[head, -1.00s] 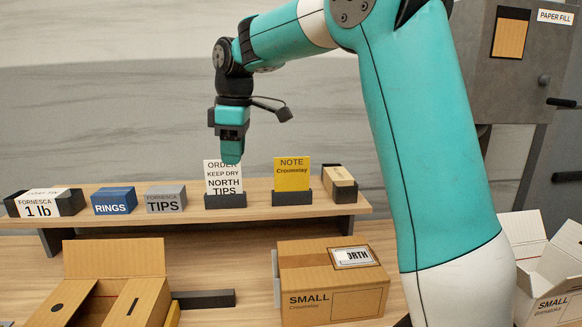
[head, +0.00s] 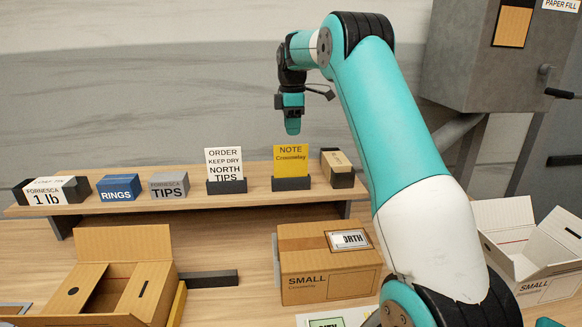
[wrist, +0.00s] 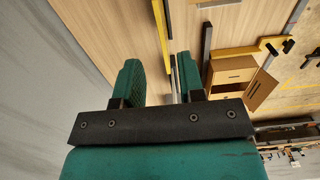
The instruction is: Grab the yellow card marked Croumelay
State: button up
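The yellow card marked NOTE Croumelay (head: 291,160) stands upright in a dark holder (head: 291,184) on the raised shelf. My gripper (head: 293,128) points down just above the card's top edge in the head view; I cannot tell whether they touch. In the wrist view my gripper (wrist: 160,82) has its two green fingers apart, with a clear gap between them. A thin yellow strip shows beyond the gap, but I cannot tell if it is the card.
A white ORDER card (head: 224,163) stands left of the yellow card. A small brown box with dark ends (head: 338,169) stands close on its right. A grey TIPS block (head: 168,186) and a blue RINGS block (head: 118,188) sit farther left. The SMALL carton (head: 328,262) is in front, below the shelf.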

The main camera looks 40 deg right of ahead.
notch_tip(320, 180, down, 3)
jog(key=p, duration=0.3)
send_over(291, 167)
notch_tip(291, 167, down, 4)
jog(key=shift+w+d+f, duration=0.1)
jog(key=shift+f, duration=0.45)
grip_shut()
